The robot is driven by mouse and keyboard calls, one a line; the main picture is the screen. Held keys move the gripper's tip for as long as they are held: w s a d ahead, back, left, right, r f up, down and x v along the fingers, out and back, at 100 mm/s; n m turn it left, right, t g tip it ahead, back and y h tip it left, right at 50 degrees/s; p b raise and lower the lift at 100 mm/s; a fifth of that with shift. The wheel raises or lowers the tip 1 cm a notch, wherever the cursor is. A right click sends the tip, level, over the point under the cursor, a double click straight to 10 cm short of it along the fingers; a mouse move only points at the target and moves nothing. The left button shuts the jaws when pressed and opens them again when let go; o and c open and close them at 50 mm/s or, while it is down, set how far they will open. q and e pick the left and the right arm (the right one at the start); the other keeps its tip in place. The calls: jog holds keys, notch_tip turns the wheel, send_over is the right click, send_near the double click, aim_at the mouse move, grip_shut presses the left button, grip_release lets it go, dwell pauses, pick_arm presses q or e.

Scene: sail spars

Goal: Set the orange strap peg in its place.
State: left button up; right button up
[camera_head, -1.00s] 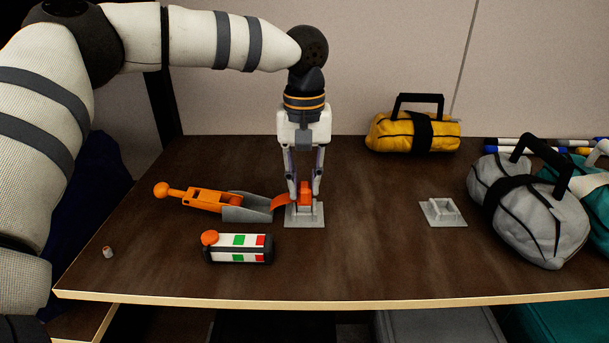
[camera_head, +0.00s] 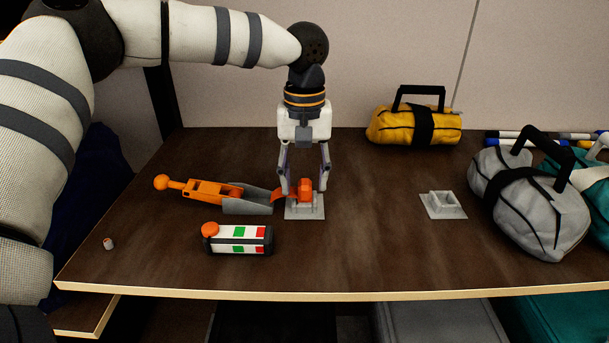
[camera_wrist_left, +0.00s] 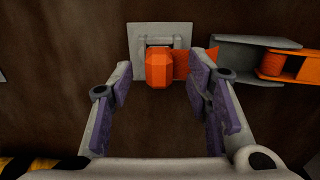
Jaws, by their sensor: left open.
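The orange strap peg (camera_head: 305,189) stands upright in the grey square base (camera_head: 312,215) near the middle of the table. An orange strap runs left from it toward a grey and orange tool-like piece (camera_head: 225,194) lying on the table. My left gripper (camera_head: 305,189) is open, with its fingers on either side of the peg and apart from it. In the left wrist view the peg (camera_wrist_left: 160,69) sits ahead between the spread fingers, over the grey base (camera_wrist_left: 139,33). How deep the peg sits is hidden. My right gripper is not in view.
A second grey base (camera_head: 443,212), empty, stands to the right. A yellow bag (camera_head: 390,127) is at the back, a grey bag (camera_head: 540,215) at the right. The front middle is clear.

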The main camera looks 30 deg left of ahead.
aim_at(305, 182)
pick_arm(q)
notch_tip(305, 182, up, 12)
dwell(0.3)
jog(key=shift+f, duration=0.1)
